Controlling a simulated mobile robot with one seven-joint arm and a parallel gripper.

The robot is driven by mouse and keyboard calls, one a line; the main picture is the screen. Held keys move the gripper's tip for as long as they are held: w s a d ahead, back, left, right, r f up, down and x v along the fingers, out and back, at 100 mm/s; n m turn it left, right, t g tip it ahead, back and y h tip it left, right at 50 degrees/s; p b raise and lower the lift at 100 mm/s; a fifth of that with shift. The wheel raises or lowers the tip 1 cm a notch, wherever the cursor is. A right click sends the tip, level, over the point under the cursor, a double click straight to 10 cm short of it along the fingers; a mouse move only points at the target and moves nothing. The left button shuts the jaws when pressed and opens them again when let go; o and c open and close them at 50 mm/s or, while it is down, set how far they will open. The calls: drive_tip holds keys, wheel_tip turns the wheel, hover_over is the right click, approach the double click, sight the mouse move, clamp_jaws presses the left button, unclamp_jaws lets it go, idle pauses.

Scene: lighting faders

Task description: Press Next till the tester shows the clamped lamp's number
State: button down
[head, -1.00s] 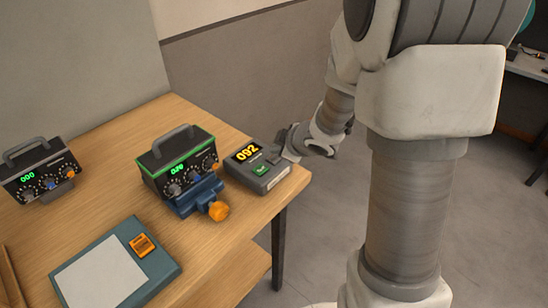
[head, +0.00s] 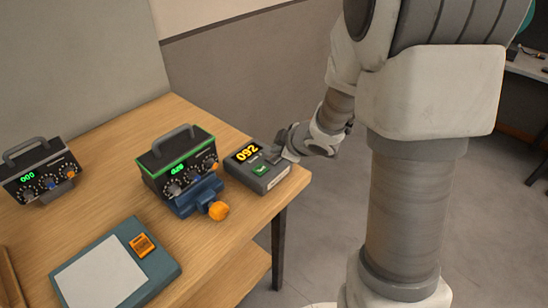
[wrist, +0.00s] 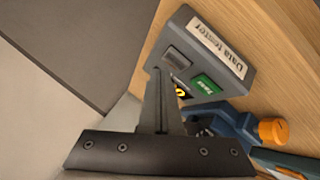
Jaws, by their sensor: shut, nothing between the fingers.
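The data tester (head: 270,180) is a dark grey box at the table's right corner. Its yellow display (head: 247,153) reads 092. In the wrist view, the tester (wrist: 240,72) has a green button (wrist: 207,84) with small unclear lettering and a grey button (wrist: 177,58). My gripper (head: 281,151) is shut and empty. In the wrist view its fingertips (wrist: 157,72) are beside the grey button; contact cannot be told. The green-edged lamp box (head: 170,165) sits in a blue clamp (head: 195,198) with an orange knob (head: 218,211). Its green digits are too blurred to read surely.
Another lamp box (head: 38,172), showing 000, stands at the far left. A teal board (head: 165,272) with a pale sheet and an orange label lies at the front. Bare wood separates these things. The table edge runs just right of the tester.

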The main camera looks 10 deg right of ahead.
sight(278, 160)
drive_tip(key=shift+f, duration=0.1)
drive_tip(key=shift+f+b, duration=0.3)
drive_tip(key=shift+f, duration=0.05)
drive_tip(key=shift+f+b, duration=0.3)
drive_tip(key=shift+f, duration=0.05)
idle(0.6)
idle(0.4)
drive_tip(key=shift+r+p, duration=0.8)
drive_tip(key=shift+p, duration=0.05)
wheel_tip(278, 160, up, 5)
drive_tip(key=p, duration=0.5)
idle(0.4)
